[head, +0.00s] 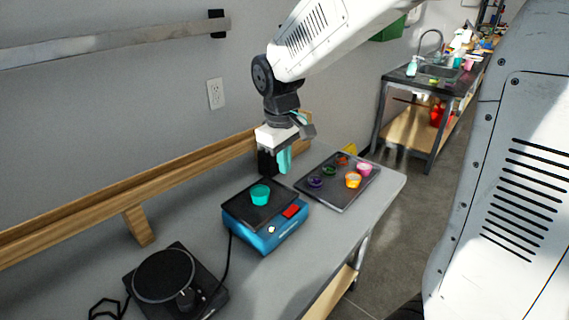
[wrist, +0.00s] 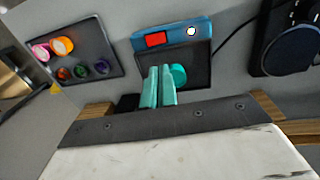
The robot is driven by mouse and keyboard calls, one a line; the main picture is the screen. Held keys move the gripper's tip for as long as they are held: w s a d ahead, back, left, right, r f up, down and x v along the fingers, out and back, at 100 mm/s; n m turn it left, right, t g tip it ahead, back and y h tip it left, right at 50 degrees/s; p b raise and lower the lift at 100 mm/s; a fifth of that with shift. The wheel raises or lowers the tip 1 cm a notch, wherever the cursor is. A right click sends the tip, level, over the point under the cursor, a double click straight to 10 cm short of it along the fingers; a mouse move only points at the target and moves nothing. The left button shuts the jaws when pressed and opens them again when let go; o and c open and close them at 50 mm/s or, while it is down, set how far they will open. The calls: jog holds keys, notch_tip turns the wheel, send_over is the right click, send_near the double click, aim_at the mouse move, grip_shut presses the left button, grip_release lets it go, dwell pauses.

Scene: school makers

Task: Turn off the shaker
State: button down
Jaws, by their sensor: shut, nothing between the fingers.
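The shaker (head: 265,222) is a blue box with a black platform on top, standing on the grey bench. A teal cup (head: 261,195) sits on its platform. Its front has a red switch (head: 291,211) and a white knob (head: 271,229). In the wrist view the shaker (wrist: 200,33) is upside down at the top, with the red switch (wrist: 156,40) and the knob (wrist: 191,31). My gripper (head: 285,168) has teal fingers, shut and empty, above the bench behind the platform. In the wrist view the fingers (wrist: 160,72) overlap the platform beside the cup.
A dark tray (head: 325,197) with several small coloured cups lies right of the shaker. A black round-topped device (head: 170,283) with a cable stands at the front left. A wooden rail (head: 80,219) runs along the wall behind. A sink bench (head: 398,78) stands farther back.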

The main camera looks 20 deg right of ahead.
aim_at(293, 208)
jog(key=shift+w+d, duration=0.3)
jog(key=shift+d, duration=0.45)
jog(key=f, duration=0.4)
jog(key=d+f, duration=0.1)
jog(key=f, duration=0.9)
jog(key=shift+w+d, duration=0.25)
jog(key=shift+w, duration=0.1)
jog(key=shift+a, duration=0.1)
